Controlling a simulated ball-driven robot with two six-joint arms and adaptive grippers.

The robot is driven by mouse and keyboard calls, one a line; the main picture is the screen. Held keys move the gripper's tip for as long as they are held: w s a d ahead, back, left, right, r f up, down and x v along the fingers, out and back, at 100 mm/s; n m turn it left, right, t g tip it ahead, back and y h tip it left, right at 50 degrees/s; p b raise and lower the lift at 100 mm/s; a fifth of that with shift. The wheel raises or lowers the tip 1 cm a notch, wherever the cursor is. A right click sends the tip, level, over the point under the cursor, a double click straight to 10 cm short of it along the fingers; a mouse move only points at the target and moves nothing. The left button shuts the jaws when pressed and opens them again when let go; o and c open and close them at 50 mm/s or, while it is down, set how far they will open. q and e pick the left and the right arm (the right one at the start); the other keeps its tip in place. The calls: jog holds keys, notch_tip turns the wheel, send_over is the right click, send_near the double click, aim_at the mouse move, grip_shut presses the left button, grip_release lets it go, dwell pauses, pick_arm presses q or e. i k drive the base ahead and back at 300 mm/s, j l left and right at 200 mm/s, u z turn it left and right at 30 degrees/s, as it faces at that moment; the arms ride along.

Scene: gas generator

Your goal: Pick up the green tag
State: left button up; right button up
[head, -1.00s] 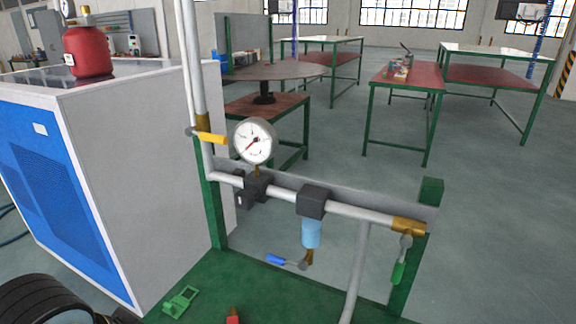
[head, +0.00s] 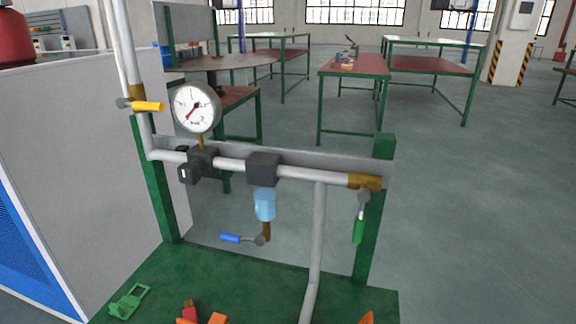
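The green tag (head: 130,301) appears to be the bright green, flat piece with a raised loop or clip. It lies on the dark green bench top (head: 235,272) near its left front corner, in the lower left of the head view. Nothing covers it, and no gripper is near it in view. Neither of my grippers shows in the head view now, so their fingers cannot be seen.
A pipe frame with a gauge (head: 197,108), blue-handled valve (head: 230,238), green-handled valve (head: 358,230) and yellow-handled valve (head: 148,106) rises behind. A red piece (head: 190,307) and orange pieces (head: 367,318) sit at the bottom edge. A white-and-blue cabinet (head: 90,160) stands left.

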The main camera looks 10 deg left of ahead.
aim_at(126, 307)
jog(key=u, duration=1.05)
